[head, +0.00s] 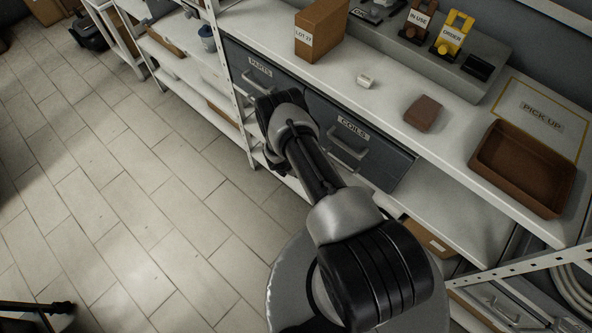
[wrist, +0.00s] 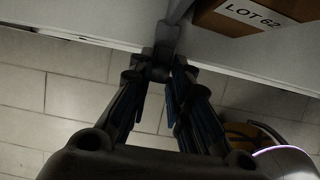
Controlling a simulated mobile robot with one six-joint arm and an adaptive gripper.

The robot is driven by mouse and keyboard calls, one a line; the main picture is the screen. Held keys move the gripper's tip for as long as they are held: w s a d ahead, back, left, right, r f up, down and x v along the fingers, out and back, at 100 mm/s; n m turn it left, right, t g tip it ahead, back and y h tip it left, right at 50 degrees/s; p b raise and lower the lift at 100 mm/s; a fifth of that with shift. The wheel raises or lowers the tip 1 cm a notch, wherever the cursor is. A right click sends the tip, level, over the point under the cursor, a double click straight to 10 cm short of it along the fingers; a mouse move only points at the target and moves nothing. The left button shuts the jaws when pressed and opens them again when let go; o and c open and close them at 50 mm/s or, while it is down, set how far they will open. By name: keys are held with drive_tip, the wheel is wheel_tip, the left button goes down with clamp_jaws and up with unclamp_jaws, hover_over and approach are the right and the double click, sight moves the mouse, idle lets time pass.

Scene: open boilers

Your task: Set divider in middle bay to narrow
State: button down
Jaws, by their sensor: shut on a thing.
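In the wrist view my gripper (wrist: 160,72) has its fingertips brought together at the front edge of a pale shelf. They are closed on a small dark upright piece (wrist: 166,36). This piece meets a thin grey panel (wrist: 179,10) at the top of the view, which looks like the divider. I cannot see clearly how the two join. A brown box marked LOT 62 (wrist: 258,14) stands just right of the panel. In the head view my arm reaches down in front of the drawers, and its own links hide the gripper, the divider and the bay.
The PARTS drawer (head: 262,76) and COILS drawer (head: 348,140) are beside my arm. The tiled floor (head: 130,200) at left is largely open.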

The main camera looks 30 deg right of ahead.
drive_tip(key=c, duration=1.7)
unclamp_jaws()
drive_tip(key=shift+s+d, duration=0.15)
drive_tip(key=shift+s, duration=0.25)
drive_tip(key=shift+o, duration=1.1)
drive_tip(key=shift+w, duration=0.15)
drive_tip(key=v, duration=1.2)
